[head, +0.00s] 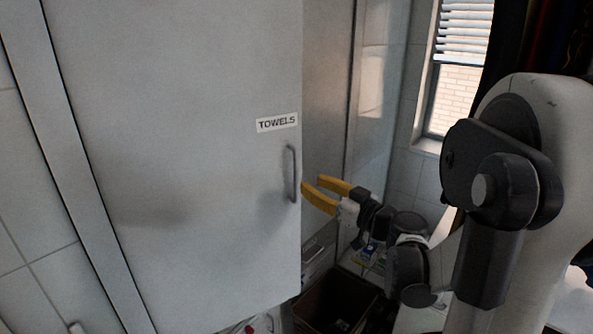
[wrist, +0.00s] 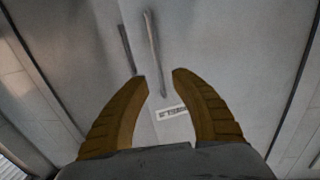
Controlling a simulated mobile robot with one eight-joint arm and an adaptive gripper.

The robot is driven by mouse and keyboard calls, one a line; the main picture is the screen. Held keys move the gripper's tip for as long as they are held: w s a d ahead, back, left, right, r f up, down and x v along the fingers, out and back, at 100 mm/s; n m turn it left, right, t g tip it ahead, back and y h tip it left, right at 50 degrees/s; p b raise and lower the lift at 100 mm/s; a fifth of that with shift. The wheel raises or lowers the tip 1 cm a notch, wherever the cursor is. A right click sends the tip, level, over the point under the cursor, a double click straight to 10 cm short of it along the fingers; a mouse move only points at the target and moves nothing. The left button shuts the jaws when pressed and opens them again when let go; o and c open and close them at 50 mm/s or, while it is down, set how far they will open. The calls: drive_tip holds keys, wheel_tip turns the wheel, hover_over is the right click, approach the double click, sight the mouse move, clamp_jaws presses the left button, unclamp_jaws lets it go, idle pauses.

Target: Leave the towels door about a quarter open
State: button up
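The towels door (head: 190,130) is a large flat grey panel filling the left and middle of the head view. It has a "TOWELS" label (head: 277,123) and an upright bar handle (head: 292,173) near its right edge. I cannot tell whether the door is shut or slightly ajar. My gripper (head: 311,182) has yellow fingers, open, just right of the handle's lower half in the head view. In the wrist view the handle (wrist: 153,45) runs down between the open fingertips (wrist: 159,75), with the label (wrist: 172,112) beyond. Contact with the handle cannot be told.
A dark open bin (head: 338,298) stands on the floor below my gripper. A tiled wall and a window with blinds (head: 463,40) are at the right. A grey panel (head: 328,100) lies just right of the door's edge.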

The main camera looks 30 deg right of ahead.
hover_over(295, 199)
drive_tip(key=shift+w+d+f, duration=0.1)
drive_tip(key=shift+w, duration=0.15)
clamp_jaws()
